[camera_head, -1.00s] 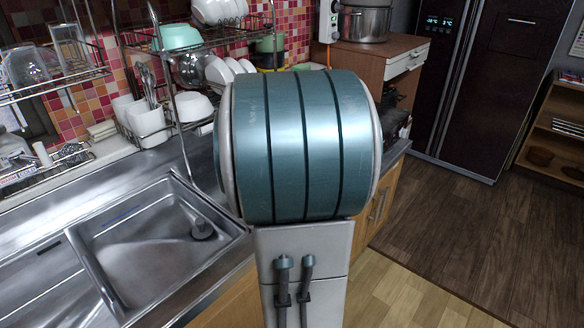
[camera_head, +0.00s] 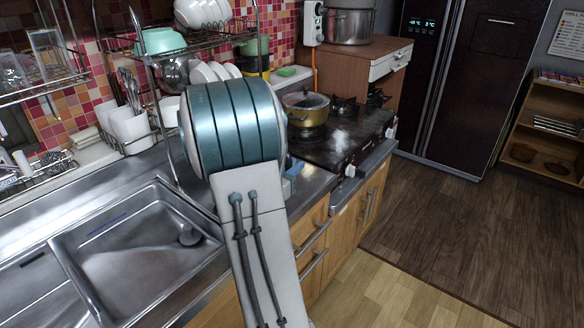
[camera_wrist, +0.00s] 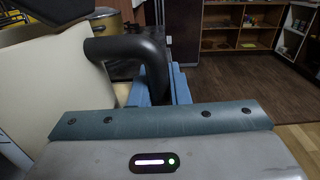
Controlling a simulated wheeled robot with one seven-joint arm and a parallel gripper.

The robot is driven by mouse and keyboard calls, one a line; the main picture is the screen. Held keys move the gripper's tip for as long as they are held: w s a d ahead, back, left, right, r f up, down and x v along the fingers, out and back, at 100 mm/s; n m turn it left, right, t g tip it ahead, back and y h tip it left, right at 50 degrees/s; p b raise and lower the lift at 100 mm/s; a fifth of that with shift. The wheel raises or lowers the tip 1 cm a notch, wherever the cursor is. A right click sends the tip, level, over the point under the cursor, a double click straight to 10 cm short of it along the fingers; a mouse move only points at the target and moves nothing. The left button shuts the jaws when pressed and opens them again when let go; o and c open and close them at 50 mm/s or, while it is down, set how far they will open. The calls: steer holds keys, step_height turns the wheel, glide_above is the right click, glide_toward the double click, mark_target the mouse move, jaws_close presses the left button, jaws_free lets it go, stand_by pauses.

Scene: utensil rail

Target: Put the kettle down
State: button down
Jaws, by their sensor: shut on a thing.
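The kettle shows in the wrist view as a large cream body (camera_wrist: 45,90) at the left, with a thick black bent handle (camera_wrist: 128,48) coming out toward the middle. My gripper (camera_wrist: 160,88) has its blue fingers on either side of the lower part of this handle and is shut on it. In the head view my arm hides the kettle; only a small blue part of my gripper (camera_head: 292,180) shows to the right of the arm, near the counter edge by the stove. I cannot tell whether the kettle's base touches a surface.
A black stove (camera_head: 345,135) with a yellow lidded pot (camera_head: 306,116) stands right of my arm. A steel sink (camera_head: 140,245) lies left of it. A dish rack (camera_head: 205,38) with bowls and plates stands behind. A steel pot (camera_head: 350,24) sits on the wooden cabinet at the back.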

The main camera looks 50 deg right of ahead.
steer(key=shift+r, duration=0.1)
steer(key=c, duration=1.8)
jaws_free()
steer(key=shift+f, duration=0.25)
steer(key=o, duration=0.4)
steer(key=shift+o, duration=0.2)
